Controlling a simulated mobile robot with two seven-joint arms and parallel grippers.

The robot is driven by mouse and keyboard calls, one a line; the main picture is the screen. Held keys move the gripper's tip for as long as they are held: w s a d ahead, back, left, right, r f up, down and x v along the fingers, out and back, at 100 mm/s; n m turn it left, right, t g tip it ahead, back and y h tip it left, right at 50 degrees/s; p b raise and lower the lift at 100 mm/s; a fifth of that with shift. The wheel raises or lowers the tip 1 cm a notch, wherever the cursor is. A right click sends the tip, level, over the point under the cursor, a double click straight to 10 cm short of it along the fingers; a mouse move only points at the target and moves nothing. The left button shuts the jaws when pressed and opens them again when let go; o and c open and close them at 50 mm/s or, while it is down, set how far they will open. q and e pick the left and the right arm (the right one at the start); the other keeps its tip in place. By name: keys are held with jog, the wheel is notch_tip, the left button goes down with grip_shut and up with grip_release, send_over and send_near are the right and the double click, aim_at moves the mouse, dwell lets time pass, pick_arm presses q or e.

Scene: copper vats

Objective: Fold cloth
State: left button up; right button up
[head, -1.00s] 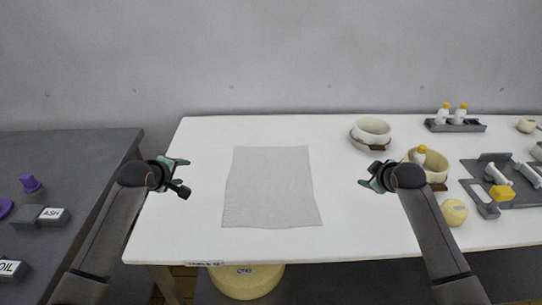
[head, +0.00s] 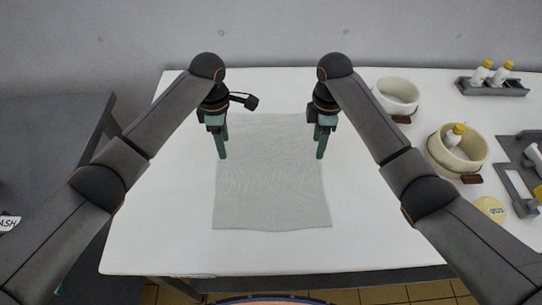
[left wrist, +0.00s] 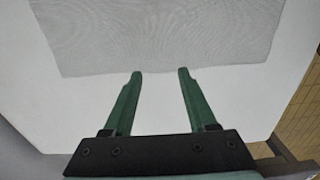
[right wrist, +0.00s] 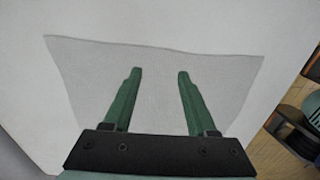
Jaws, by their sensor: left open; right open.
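A thin grey cloth (head: 270,190) lies flat and unfolded on the white table (head: 150,235). My left gripper (head: 222,157) is open, pointing down at the cloth's left edge. In the left wrist view, the open fingertips (left wrist: 160,72) reach an edge of the cloth (left wrist: 160,35). My right gripper (head: 320,157) is open, pointing down at the cloth's right edge. In the right wrist view, its open fingertips (right wrist: 159,73) are over the cloth (right wrist: 220,85), with nothing between them. Whether either gripper touches the cloth I cannot tell. The grippers partly cover the cloth's far corners.
To the right stand a white bowl (head: 397,93), a cream pot (head: 438,155) with a yellow-capped bottle in it, and a round yellow lid (head: 490,208). A grey rack (head: 490,88) holds white bottles at the back right. A dark table (head: 50,130) is at the left.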

aim_at(227, 162)
pick_arm(q)
notch_tip(227, 162, down, 6)
jog(key=shift+r, duration=0.2)
pick_arm(e)
notch_tip(227, 162, down, 6)
jog(key=shift+r, duration=0.15)
pick_arm(q)
jog(key=shift+f, duration=0.1)
jog(key=shift+f+b, duration=0.15)
jog(key=shift+b, duration=0.15)
pick_arm(e)
jog(key=shift+f, duration=0.25)
pick_arm(q)
jog(key=shift+c, duration=0.4)
pick_arm(e)
jog(key=shift+r, duration=0.1)
jog(key=shift+c, duration=0.4)
pick_arm(q)
jog(key=c, duration=0.8)
pick_arm(e)
jog(key=c, duration=0.8)
pick_arm(q)
grip_shut()
pick_arm(e)
grip_shut()
jog(key=shift+r, duration=0.1)
